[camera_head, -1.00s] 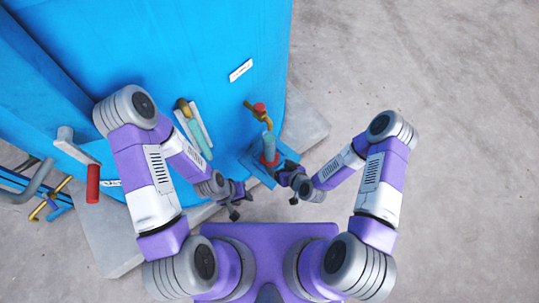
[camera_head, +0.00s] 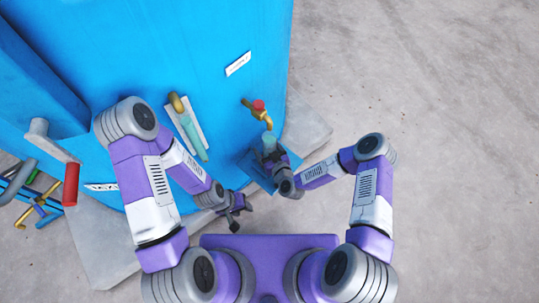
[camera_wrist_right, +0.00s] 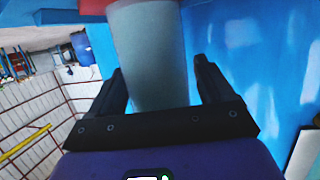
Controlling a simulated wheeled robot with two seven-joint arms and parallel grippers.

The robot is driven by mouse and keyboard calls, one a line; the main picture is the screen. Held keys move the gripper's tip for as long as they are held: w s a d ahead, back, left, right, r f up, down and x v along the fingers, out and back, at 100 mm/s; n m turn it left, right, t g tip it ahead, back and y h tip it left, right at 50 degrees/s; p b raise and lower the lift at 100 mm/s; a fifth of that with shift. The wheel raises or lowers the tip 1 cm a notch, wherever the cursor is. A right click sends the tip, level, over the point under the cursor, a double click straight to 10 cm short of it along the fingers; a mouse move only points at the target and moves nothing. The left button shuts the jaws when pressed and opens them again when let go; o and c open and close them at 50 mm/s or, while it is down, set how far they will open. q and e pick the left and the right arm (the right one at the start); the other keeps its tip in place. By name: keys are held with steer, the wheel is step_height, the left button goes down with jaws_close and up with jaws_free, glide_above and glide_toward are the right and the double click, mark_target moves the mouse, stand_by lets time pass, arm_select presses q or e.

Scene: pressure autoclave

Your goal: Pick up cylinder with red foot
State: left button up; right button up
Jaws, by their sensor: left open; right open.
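The cylinder (camera_head: 268,139) is a pale teal, clear tube standing below a brass tap on a small blue ledge (camera_head: 256,172). Its foot is hidden behind my right gripper in the head view. In the right wrist view the cylinder (camera_wrist_right: 148,55) rises between the two dark fingers, with a bit of its red foot (camera_wrist_right: 93,6) at the top edge. My right gripper (camera_head: 273,161) is open, with a finger on either side of the tube; I cannot tell whether they touch it. My left gripper (camera_head: 238,212) is open and empty, left of the ledge.
The brass tap with a red knob (camera_head: 257,108) sticks out just above the cylinder. A large blue autoclave (camera_head: 200,60) fills the upper left, with a gauge tube (camera_head: 188,128) and a red-handled lever (camera_head: 71,184). The concrete floor at right is clear.

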steer(key=c, duration=1.2)
steer(key=shift+c, duration=1.2)
steer(key=shift+r, duration=0.1)
